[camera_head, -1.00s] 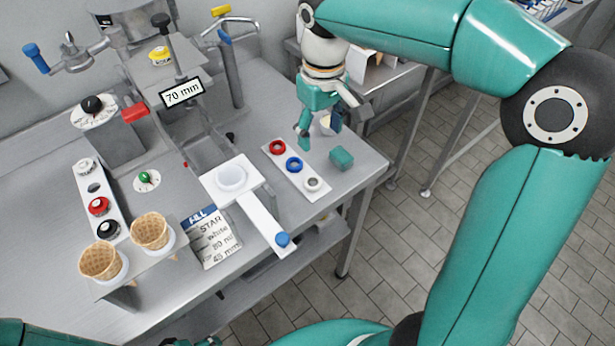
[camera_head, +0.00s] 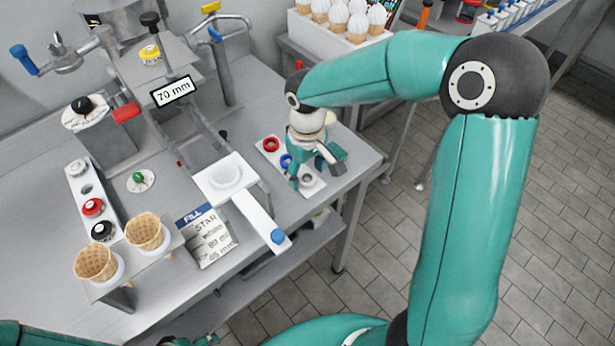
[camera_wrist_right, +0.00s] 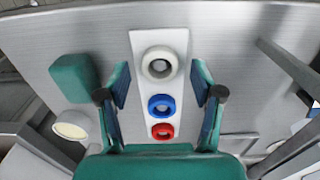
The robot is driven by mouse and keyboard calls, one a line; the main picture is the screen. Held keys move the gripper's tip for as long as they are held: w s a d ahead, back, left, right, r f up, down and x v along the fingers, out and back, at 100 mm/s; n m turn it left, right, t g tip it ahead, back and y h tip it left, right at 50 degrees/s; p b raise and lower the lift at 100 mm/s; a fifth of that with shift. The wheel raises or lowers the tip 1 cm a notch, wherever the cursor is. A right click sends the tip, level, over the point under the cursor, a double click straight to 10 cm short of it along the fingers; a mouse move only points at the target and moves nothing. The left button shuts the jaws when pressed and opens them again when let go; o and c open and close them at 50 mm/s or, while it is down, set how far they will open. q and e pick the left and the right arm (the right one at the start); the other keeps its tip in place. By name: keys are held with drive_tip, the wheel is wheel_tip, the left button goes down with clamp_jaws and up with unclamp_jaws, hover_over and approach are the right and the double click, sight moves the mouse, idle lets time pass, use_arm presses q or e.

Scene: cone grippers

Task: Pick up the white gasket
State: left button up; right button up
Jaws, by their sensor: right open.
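The white gasket (camera_wrist_right: 160,62) is a thick ring on a white strip (camera_wrist_right: 176,133), in line with a blue ring (camera_wrist_right: 161,107) and a red ring (camera_wrist_right: 162,131). In the head view the white gasket (camera_head: 308,180) shows at the strip's near end, just below my right gripper (camera_head: 309,172). My right gripper is open, fingers pointing down; in the wrist view its fingers (camera_wrist_right: 160,85) stand either side of the strip, with the white gasket a little beyond their tips. A small part of my left gripper (camera_head: 195,341) shows at the bottom edge; its fingers cannot be made out.
A teal block (camera_wrist_right: 75,77) lies beside the strip. Two cones (camera_head: 146,232) stand in a holder near a printed card (camera_head: 207,236). The table edge is close on the right.

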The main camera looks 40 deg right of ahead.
drive_tip(key=shift+f, duration=0.5)
drive_tip(key=shift+c, duration=0.2)
drive_tip(key=c, duration=0.8)
drive_tip(key=shift+r, duration=0.15)
